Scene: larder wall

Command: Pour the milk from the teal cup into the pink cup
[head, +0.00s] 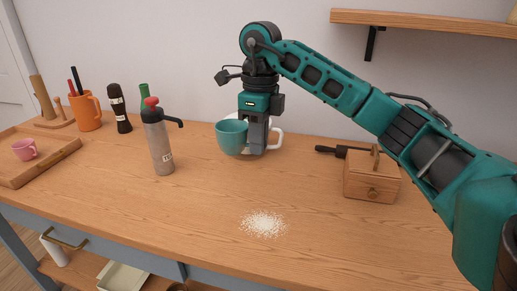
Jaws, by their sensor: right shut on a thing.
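The teal cup (231,138) is upright near the middle of the counter, toward the wall. My right gripper (256,148) reaches down at the cup's right side and is shut on it. The fingers hide that side of the cup, and I cannot see its handle. I cannot tell whether the cup touches the counter. Its contents do not show clearly. The pink cup (24,149) stands upright in a wooden tray (62,151) at the far left, well away from my gripper. My left gripper is out of view.
A grey bottle with a red top (158,140) stands between the cups. Behind it are dark and green bottles and an orange mug (87,112). A white mug (277,140) is close behind my gripper. A wooden box (371,178) stands right. White grains (263,223) lie in front.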

